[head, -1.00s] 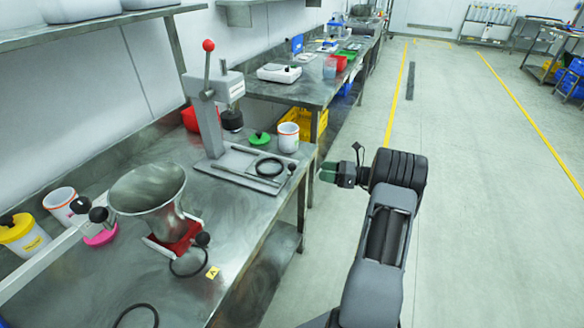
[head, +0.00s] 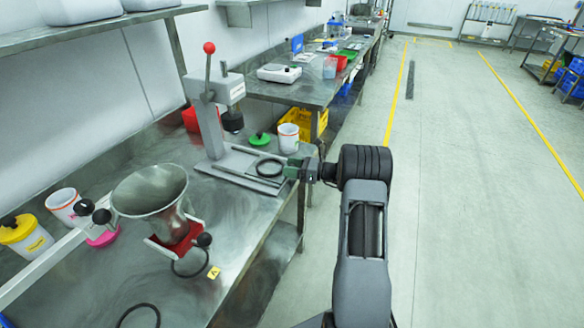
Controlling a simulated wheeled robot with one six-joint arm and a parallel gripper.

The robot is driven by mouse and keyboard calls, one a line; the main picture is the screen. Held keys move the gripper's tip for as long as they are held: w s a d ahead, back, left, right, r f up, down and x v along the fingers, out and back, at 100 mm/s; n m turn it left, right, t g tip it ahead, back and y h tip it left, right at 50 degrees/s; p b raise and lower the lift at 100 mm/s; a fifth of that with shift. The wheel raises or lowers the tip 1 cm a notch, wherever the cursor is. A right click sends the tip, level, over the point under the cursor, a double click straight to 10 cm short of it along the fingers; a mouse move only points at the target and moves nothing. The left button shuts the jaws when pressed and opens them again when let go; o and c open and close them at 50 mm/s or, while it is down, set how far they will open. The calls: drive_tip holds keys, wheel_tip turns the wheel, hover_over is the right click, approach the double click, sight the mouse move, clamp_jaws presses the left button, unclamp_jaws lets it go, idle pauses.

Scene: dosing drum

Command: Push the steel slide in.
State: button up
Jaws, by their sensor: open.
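A steel funnel (head: 150,190) stands on a red body (head: 182,238) on the near bench. Pale steel pieces show at the sides of the red body, and a black knob (head: 204,240) sticks out at its right. This looks like the steel slide, but its edges are too small to tell how far out it is. My gripper (head: 292,171) is open, above the bench's right edge by the front end of the lever press base. It is well to the right of and beyond the knob, apart from it. Its fingertips are small and partly hidden.
A lever press (head: 211,125) with a red-knobbed handle stands behind the funnel. A white cup (head: 288,138) and a green lid (head: 260,139) are near my gripper. A pale bar (head: 60,255) with black knobs crosses the left. The aisle floor at right is clear.

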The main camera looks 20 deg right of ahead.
clamp_jaws()
idle(0.5)
drive_tip(key=shift+w, duration=0.15)
